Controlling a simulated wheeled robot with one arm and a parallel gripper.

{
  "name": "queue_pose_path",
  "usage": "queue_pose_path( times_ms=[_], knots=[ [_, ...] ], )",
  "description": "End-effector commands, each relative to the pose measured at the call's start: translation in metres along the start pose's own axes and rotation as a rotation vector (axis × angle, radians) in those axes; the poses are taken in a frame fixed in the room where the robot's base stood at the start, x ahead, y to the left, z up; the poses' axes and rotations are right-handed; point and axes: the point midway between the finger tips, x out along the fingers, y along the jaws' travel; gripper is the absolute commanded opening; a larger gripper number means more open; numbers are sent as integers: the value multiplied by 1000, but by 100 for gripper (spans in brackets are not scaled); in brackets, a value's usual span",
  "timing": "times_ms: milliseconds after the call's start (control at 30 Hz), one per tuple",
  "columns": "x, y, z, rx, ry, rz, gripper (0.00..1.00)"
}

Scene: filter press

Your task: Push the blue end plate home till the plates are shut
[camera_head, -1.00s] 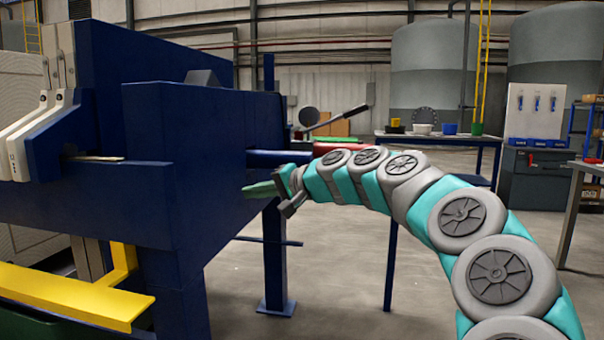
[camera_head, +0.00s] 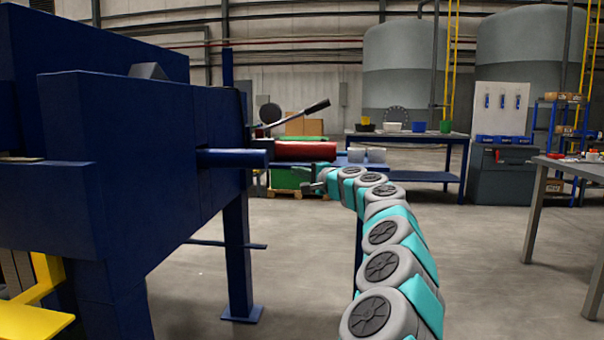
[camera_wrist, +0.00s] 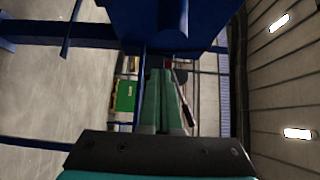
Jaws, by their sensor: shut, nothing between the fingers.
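Large dark blue press parts fill the left of the head view: a tall slab (camera_head: 60,45) behind and a nearer block (camera_head: 120,165). I cannot tell for certain which is the end plate. A round blue rod (camera_head: 235,158) sticks out to the right of the block. The white plates are outside the head view, so their gaps are hidden. My gripper (camera_head: 312,187) is shut and empty, to the right of the blue parts and apart from them in the picture. In the wrist view its green fingers (camera_wrist: 165,100) lie together, with a blue part (camera_wrist: 170,20) beyond.
A lever with a black handle (camera_head: 298,115) and a red cylinder (camera_head: 304,151) show behind the gripper. A blue leg (camera_head: 236,255) stands below the press. A yellow piece (camera_head: 35,310) is at lower left. Open floor lies in the middle; a table (camera_head: 580,172) stands right.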

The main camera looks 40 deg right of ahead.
Motion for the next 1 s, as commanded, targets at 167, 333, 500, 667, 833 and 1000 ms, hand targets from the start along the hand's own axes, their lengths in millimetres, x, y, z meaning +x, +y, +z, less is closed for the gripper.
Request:
queue_pose_path(
  times_ms=[167,333,500,667,833,1000],
  knots=[
    [18,0,0,0,1,2,0],
    [33,-1,0,-3,3,0,0],
    [46,1,0,0,2,3,0],
    [57,-1,0,-2,1,0,0],
    [74,-1,18,-1,-2,-1,0],
    [84,-1,27,0,-1,-1,0]
  ],
)
